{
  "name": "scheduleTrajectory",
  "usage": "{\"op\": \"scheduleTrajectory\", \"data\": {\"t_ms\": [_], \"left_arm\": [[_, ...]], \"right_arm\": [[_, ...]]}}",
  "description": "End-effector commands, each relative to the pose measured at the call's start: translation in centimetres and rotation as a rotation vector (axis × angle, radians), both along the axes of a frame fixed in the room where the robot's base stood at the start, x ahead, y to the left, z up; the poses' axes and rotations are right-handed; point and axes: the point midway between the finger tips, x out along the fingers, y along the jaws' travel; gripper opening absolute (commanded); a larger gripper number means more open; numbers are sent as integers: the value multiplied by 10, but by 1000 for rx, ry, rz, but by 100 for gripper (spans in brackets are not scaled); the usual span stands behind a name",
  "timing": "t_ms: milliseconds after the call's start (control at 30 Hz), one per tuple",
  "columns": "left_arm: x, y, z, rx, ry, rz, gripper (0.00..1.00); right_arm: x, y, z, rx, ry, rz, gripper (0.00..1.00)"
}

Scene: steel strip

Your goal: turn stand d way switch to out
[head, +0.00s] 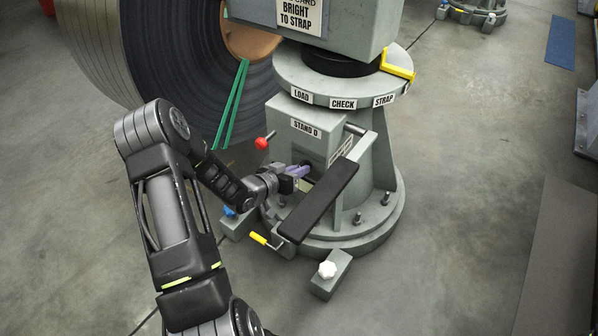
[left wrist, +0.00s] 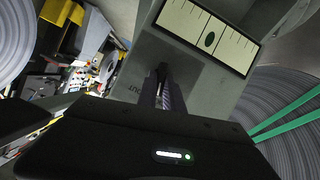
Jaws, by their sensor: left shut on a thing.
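Stand D (head: 320,140) is a grey-green pedestal with a "STAND D" label on its box. My left gripper (head: 300,171) reaches in from the left, low at the front of this box, with its purple fingertips against it. It is shut on the way switch, which is mostly hidden by the fingers. In the left wrist view the fingers (left wrist: 164,92) close on a small dark piece, the way switch (left wrist: 161,72), on the grey face. An "OUT" mark (left wrist: 131,87) shows upside down beside it. The switch's exact angle cannot be told. My right gripper is not in view.
A black padded bar (head: 318,200) stands out just right of the gripper. A red knob (head: 261,143) is above it, and a yellow handle (head: 258,238) below. A large strip coil (head: 190,60) with green straps is behind left.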

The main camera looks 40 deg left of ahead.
Motion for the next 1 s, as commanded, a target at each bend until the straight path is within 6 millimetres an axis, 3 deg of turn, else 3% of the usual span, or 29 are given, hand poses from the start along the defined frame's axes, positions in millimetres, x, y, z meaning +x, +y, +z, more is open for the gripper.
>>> {"op": "scheduleTrajectory", "data": {"t_ms": [567, 1000], "left_arm": [[0, -7, -7, 548, 11, -2, 0], [0, -8, -6, 882, 20, 0, 0]], "right_arm": [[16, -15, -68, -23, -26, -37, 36], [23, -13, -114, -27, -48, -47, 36]]}}
